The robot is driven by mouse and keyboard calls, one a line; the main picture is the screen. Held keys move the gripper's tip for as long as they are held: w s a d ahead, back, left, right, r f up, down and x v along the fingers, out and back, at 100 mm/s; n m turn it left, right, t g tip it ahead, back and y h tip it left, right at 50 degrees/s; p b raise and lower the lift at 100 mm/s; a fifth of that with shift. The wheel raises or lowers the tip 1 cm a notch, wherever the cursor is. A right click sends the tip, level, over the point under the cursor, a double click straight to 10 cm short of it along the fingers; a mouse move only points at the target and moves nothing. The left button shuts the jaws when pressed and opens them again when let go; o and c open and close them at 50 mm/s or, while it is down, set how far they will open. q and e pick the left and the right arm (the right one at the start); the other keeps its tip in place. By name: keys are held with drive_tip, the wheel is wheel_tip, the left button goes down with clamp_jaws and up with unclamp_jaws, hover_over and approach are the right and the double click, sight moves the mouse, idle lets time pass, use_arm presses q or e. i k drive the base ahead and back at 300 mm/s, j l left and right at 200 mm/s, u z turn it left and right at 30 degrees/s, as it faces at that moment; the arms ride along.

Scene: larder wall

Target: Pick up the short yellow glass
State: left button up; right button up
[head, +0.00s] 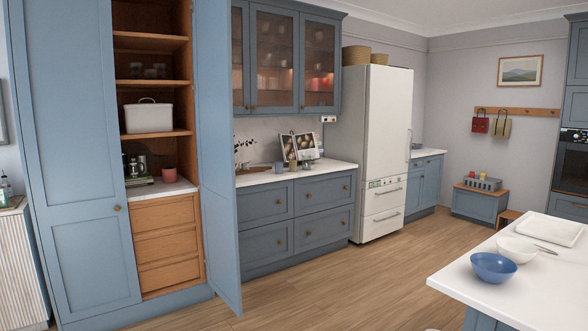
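I cannot make out a short yellow glass in the head view. Some small glasses (151,72) stand on a shelf inside the open larder cupboard, but they look dark and their colour is unclear. More glassware shows dimly behind the glass doors of the wall cabinet (275,58), too small to tell apart. Neither of my grippers is in view.
The larder's open door (218,155) stands out into the room. A white bin (148,116) sits on its middle shelf. An island (530,290) at the right carries a blue bowl (493,267) and a white bowl (517,249). The wooden floor (350,285) between is clear.

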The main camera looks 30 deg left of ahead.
sight(293, 164)
drive_tip(key=i+j+u, duration=0.6)
drive_tip(key=i+u, duration=0.15)
drive_tip(key=u, duration=0.15)
drive_tip(key=i+u, duration=0.45)
drive_tip(key=i+j+u, duration=0.15)
drive_tip(key=i, duration=0.7)
drive_tip(key=i+l+z, duration=0.1)
drive_tip(key=i+z, duration=0.65)
drive_tip(key=i+j+z, duration=0.2)
drive_tip(key=i+z, duration=0.2)
drive_tip(key=i+l+z, duration=0.1)
drive_tip(key=i+z, duration=0.25)
drive_tip(key=i, duration=0.35)
drive_tip(key=i+j+z, duration=0.1)
drive_tip(key=i+z, duration=0.2)
drive_tip(key=i, duration=0.4)
drive_tip(key=i+j+u, duration=0.1)
drive_tip(key=i+u, duration=0.3)
drive_tip(key=i, duration=0.45)
drive_tip(key=i+l+u, duration=0.1)
drive_tip(key=i+u, duration=0.25)
drive_tip(key=i, duration=0.45)
